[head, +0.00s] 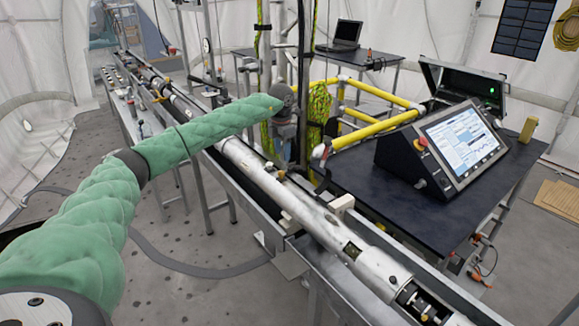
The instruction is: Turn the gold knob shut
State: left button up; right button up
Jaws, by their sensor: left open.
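My left arm in a green sleeve comes in from the left and ends in a grey wrist over the long metal rail. My left gripper (289,134) is small at the end of the wrist, above the far side of the white tube (313,217). It is open, and I see nothing held in it. I cannot clearly make out the gold knob; a small brass-coloured spot (280,175) shows on top of the tube, below the gripper. My wrist hides part of what lies behind it. My right gripper is not in view.
A dark table (375,185) at the right carries a control console (445,150) and an open case (462,85). Yellow pipes (375,128) and a vertical post stand close beyond my gripper. A laptop (345,36) sits at the back. The floor at lower left is mostly free.

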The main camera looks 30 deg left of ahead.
aim_at(281, 171)
pick_arm(q)
jog(key=shift+s+a+r+n, duration=0.1)
jog(key=shift+s+r+n, duration=0.1)
jog(key=shift+n, duration=0.35)
jog(key=shift+s+a+r+n, duration=0.1)
jog(key=shift+s+n, duration=0.1)
jog(key=shift+n, duration=0.35)
jog(key=shift+d+n, duration=0.1)
jog(key=shift+n, duration=0.2)
jog(key=shift+f, duration=0.15)
jog(key=shift+w+f, duration=0.15)
jog(key=shift+f, duration=0.15)
notch_tip(281, 171, down, 7)
jog(key=p, duration=0.4)
jog(key=shift+f, duration=0.1)
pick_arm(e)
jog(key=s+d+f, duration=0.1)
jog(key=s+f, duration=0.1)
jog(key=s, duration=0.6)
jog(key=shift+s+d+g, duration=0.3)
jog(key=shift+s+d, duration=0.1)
